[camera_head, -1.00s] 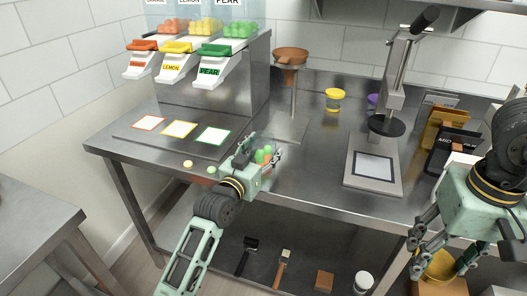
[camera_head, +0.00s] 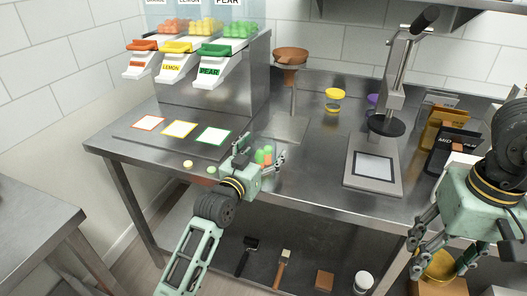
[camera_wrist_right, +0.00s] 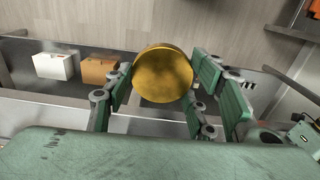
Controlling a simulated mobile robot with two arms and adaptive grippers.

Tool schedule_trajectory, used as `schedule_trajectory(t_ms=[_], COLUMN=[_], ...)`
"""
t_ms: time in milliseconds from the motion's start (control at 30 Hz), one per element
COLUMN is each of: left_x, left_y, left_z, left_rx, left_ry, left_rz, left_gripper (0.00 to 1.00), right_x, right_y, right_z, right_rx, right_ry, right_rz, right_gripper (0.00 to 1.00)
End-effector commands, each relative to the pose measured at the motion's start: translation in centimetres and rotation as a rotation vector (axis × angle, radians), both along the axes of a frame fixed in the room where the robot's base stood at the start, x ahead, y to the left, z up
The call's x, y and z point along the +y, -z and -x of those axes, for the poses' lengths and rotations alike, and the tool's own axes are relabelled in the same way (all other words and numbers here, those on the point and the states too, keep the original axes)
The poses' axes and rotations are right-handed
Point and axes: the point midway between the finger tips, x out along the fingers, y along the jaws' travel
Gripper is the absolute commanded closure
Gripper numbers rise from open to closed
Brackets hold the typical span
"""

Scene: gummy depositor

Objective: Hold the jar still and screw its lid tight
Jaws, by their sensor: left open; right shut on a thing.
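A small clear jar with green and orange gummies (camera_head: 264,155) is at the table's front edge. My left gripper (camera_head: 267,152) is open beside it, its fingers on either side. The jar's walls are hard to make out, and I cannot tell whether the fingers touch it. My right gripper (camera_head: 437,250) is shut on a round golden-yellow lid (camera_wrist_right: 162,75), away from the jar at the front right. The lid also shows in the head view (camera_head: 440,265), partly hidden by the fingers. The right wrist view shows its flat face between the fingers.
A yellow-lidded container (camera_head: 335,94) stands at the back of the steel table (camera_head: 310,170). A lever press (camera_head: 385,125) stands right of the middle. A funnel on a stand (camera_head: 291,57) and gummy dispensers (camera_head: 215,65) are behind. The tabletop between jar and press is clear.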

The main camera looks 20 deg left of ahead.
Motion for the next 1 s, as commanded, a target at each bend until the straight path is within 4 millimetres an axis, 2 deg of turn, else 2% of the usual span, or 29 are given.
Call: schedule_trajectory(t_ms=[400, 533, 667, 1000], left_x=[0.0, 0.2, 0.5, 1.6], left_y=[0.0, 0.1, 0.1, 0.1], left_z=[0.0, 0.8, 2.8, 9.7], left_rx=[0.000, 0.001, 0.002, 0.003], left_ry=[0.000, 0.000, 0.000, 0.000], left_rz=[0.000, 0.000, -0.001, -0.001], left_gripper=[0.22, 0.22, 0.22, 0.22], right_x=[0.0, 0.0, 0.0, 0.0], right_y=[0.0, 0.0, 0.0, 0.0], right_z=[0.0, 0.0, 0.0, 0.0], right_rx=[0.000, 0.000, 0.000, 0.000], right_ry=[0.000, 0.000, 0.000, 0.000], right_rz=[0.000, 0.000, 0.000, 0.000], right_gripper=[0.96, 0.96, 0.96, 0.96])
